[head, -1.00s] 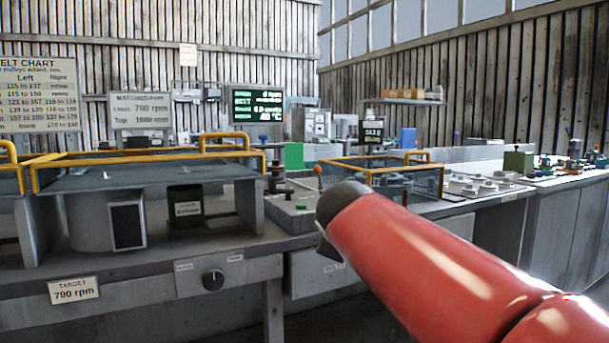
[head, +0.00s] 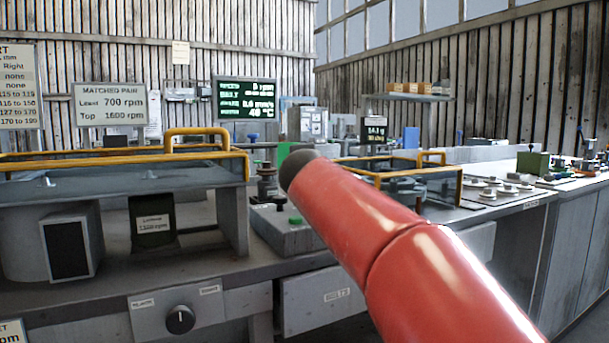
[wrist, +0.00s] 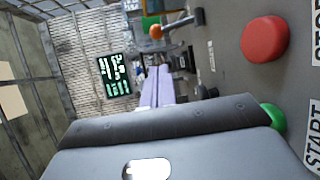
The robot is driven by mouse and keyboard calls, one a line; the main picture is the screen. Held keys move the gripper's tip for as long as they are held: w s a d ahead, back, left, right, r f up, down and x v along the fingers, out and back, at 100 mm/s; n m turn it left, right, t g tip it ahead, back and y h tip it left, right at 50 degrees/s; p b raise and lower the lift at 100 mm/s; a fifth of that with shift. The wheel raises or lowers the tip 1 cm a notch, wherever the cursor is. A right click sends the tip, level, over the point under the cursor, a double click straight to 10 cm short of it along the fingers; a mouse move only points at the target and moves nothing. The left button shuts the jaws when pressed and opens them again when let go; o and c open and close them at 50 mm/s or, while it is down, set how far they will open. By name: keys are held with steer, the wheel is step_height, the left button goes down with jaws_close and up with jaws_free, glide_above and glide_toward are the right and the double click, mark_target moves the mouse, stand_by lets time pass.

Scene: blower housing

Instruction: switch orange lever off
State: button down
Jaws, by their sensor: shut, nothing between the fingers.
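The orange lever shows in the wrist view as an orange ball knob (wrist: 156,31) on a grey stem that runs to the right. In the head view the lever does not show; my red arm covers that part of the bench. My gripper (wrist: 158,70) shows in the wrist view as two pale lavender fingers side by side, shut and empty. In the picture the fingertips lie just below the orange knob; a gap shows between them, but its depth is hard to tell. In the head view my gripper is hidden behind my arm.
A red STOP button (wrist: 265,38) and a green START button (wrist: 272,117) sit on the grey panel, right in the wrist view. The green button also shows in the head view (head: 295,220), left of my arm. Yellow-railed guards (head: 205,150) stand on the bench.

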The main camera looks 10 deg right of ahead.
steer(key=p+x, duration=0.2)
steer(key=x, duration=0.8)
steer(key=shift+p, duration=0.3)
steer(key=shift+s+f+b, duration=0.1)
steer(key=shift+f+b, duration=0.05)
steer(key=shift+b, duration=0.45)
steer(key=shift+s+d+r+m+t+b, duration=0.15)
steer(key=shift+s+r+m+t+b, duration=0.2)
steer(key=shift+t+b, duration=0.65)
